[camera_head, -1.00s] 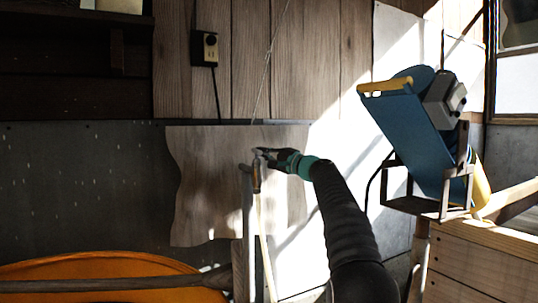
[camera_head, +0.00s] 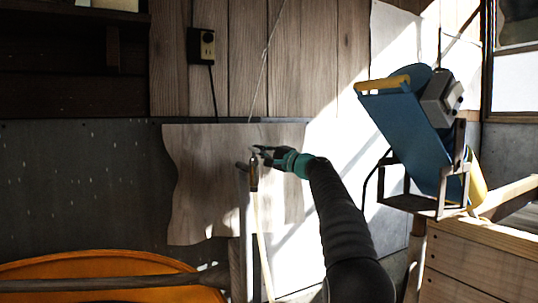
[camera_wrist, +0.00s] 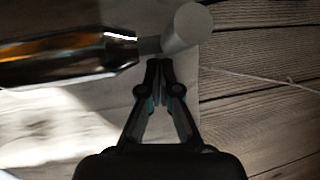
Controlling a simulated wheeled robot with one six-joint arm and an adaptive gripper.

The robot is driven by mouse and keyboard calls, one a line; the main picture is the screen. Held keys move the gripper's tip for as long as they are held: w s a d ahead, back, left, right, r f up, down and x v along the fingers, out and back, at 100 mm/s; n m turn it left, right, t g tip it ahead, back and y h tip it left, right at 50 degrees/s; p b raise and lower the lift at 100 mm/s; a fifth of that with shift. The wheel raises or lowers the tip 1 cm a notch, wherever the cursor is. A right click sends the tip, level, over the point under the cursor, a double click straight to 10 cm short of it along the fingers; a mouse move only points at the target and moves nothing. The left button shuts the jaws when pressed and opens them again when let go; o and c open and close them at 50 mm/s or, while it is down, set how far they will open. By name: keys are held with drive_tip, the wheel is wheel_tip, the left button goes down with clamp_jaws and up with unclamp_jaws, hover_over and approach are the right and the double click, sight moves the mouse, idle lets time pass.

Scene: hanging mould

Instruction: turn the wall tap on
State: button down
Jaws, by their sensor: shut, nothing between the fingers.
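My gripper (camera_head: 260,151) reaches in from the right at the tap's upper end. In the wrist view my gripper (camera_wrist: 159,66) is shut and empty, its tips just below the grey part. I cannot tell whether they touch it.
A blue machine (camera_head: 412,125) on a metal frame stands at the right, above a wooden bench (camera_head: 485,255). An orange round tub (camera_head: 90,268) with a long handle across it is at the lower left. An outlet box (camera_head: 207,45) is on the wall above.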

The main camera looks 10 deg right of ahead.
drive_tip(key=v, duration=1.1)
drive_tip(key=shift+s, duration=0.2)
drive_tip(key=c, duration=1.5)
unclamp_jaws()
drive_tip(key=shift+s+f, duration=0.15)
drive_tip(key=shift+f, duration=0.05)
drive_tip(key=shift+c, duration=0.2)
drive_tip(key=o, duration=0.4)
drive_tip(key=shift+s+a+f+b, duration=0.1)
drive_tip(key=shift+a+b, duration=0.25)
drive_tip(key=shift+a, duration=0.05)
drive_tip(key=s+a+r+n+g+y+b, duration=0.1)
drive_tip(key=s+a+r+n+g+b, duration=0.1)
drive_tip(key=a, duration=0.7)
drive_tip(key=shift+s+a+n+y+b, duration=0.45)
drive_tip(key=shift+s+b, duration=0.35)
drive_tip(key=shift+s, duration=0.25)
drive_tip(key=s+a+n+h+b, duration=0.2)
drive_tip(key=a, duration=0.2)
drive_tip(key=n+t+h+b, duration=0.2)
drive_tip(key=n+t+h, duration=0.2)
drive_tip(key=h, duration=0.7)
approach(254, 150)
drive_tip(key=w+p, duration=0.2)
drive_tip(key=w, duration=0.4)
drive_tip(key=w+p, duration=0.3)
drive_tip(key=w, duration=0.4)
drive_tip(key=shift+w+a+f, duration=0.1)
drive_tip(key=shift+a+f, duration=0.15)
